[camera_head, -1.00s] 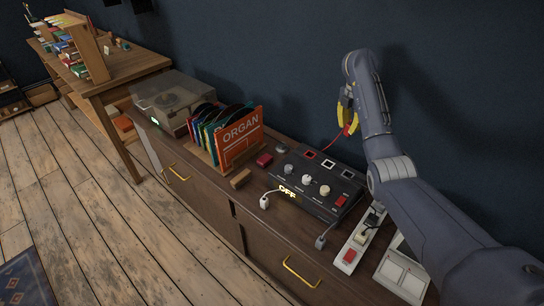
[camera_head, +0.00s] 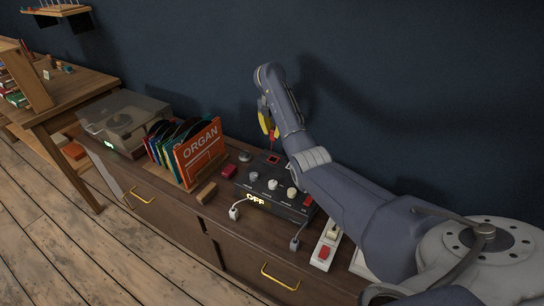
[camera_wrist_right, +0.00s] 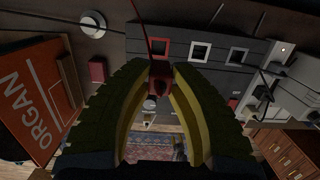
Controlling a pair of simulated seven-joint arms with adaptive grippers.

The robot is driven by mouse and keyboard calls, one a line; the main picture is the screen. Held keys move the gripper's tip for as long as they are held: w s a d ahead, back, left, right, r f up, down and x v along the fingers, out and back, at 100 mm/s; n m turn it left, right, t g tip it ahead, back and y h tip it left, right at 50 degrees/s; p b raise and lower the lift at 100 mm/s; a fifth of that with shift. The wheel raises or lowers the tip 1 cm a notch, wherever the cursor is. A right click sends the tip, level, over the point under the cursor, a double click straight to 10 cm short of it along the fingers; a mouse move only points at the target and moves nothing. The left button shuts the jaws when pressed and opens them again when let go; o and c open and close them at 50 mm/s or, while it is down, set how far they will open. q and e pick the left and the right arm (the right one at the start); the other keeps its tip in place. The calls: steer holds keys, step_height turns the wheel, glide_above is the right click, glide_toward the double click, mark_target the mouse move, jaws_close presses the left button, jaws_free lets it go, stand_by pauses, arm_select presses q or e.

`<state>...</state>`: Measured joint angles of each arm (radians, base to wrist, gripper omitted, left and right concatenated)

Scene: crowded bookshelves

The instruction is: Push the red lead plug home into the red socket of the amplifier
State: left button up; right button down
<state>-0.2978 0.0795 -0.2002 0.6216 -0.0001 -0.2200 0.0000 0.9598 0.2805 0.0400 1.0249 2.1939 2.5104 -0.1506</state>
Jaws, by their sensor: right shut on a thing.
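The amplifier (camera_head: 262,198) is a dark box with several white knobs on the cabinet top, its display reading OFF. Its red-framed socket (camera_head: 272,159) is at the back edge; in the right wrist view the red frame (camera_wrist_right: 153,47) lies just beyond the plug, beside two white-framed sockets (camera_wrist_right: 200,51). My right gripper (camera_head: 268,124) has yellow-edged fingers and is shut on the red lead plug (camera_wrist_right: 159,82). In the head view it is above the back of the amplifier, with the plug apart from the socket. The plug's tip is hard to make out. My left gripper is not in view.
An ORGAN record (camera_head: 198,152) stands in a record rack left of the amplifier, beyond a small red box (camera_head: 229,171). A turntable (camera_head: 122,125) is further left. A power strip (camera_head: 325,248) lies to the right.

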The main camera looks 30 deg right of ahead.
mark_target(273, 155)
step_height(273, 155, down, 13)
steer(key=shift+r, duration=0.15)
stand_by(0.5)
steer(key=c, duration=1.3)
jaws_free()
steer(key=shift+o, duration=0.2)
steer(key=r, duration=0.4)
steer(key=a+r, duration=0.1)
steer(key=r, duration=0.7)
steer(key=shift+s+a, duration=0.15)
steer(key=shift+s, duration=0.15)
